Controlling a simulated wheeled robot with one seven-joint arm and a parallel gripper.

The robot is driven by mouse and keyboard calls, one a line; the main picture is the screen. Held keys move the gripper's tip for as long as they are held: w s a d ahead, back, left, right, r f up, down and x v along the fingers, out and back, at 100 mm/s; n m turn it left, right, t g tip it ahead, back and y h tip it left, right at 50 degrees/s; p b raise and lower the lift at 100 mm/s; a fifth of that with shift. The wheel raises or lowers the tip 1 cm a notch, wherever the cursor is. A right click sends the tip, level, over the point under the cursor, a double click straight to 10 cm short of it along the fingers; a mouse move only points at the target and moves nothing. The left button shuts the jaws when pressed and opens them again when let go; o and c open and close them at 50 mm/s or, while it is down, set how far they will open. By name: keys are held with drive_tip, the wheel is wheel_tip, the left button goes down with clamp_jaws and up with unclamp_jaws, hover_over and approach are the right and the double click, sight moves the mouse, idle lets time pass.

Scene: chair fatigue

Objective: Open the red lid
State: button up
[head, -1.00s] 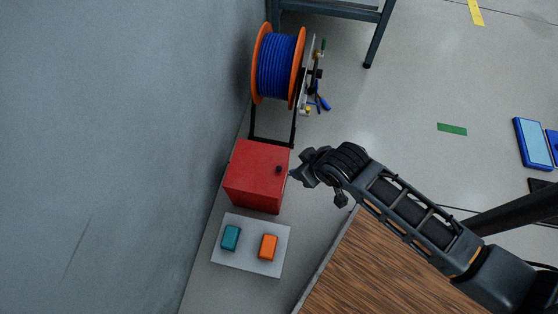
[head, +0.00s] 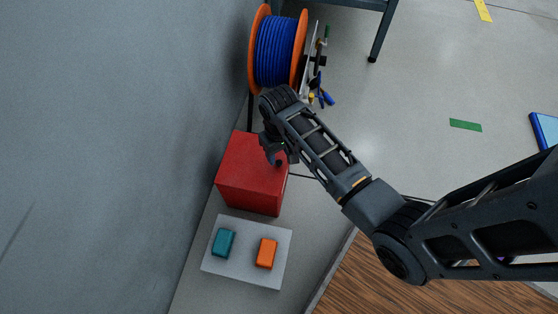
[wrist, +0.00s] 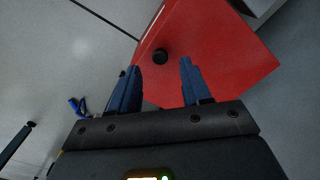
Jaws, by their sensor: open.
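The red box with its red lid (head: 245,180) stands against the wall in the head view, and the lid looks shut. In the wrist view the red face (wrist: 225,65) fills the upper middle and right, with a small round black knob (wrist: 160,57) on it. My gripper (head: 275,158) is over the upper right part of the box in the head view and hides part of it. In the wrist view my gripper (wrist: 160,70) is open, its two blue fingers apart, with the knob showing between and just beyond their tips. I cannot tell whether they touch it.
A grey panel (head: 211,259) with a teal block (head: 223,243) and an orange block (head: 266,253) lies below the box. A blue cable reel (head: 275,52) with orange flanges stands above it. The wall (head: 110,130) bounds the left. A wooden surface (head: 400,295) lies lower right.

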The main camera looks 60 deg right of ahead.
sight(279, 162)
drive_tip(key=shift+f+b, duration=0.65)
drive_tip(key=shift+f, duration=1.15)
clamp_jaws()
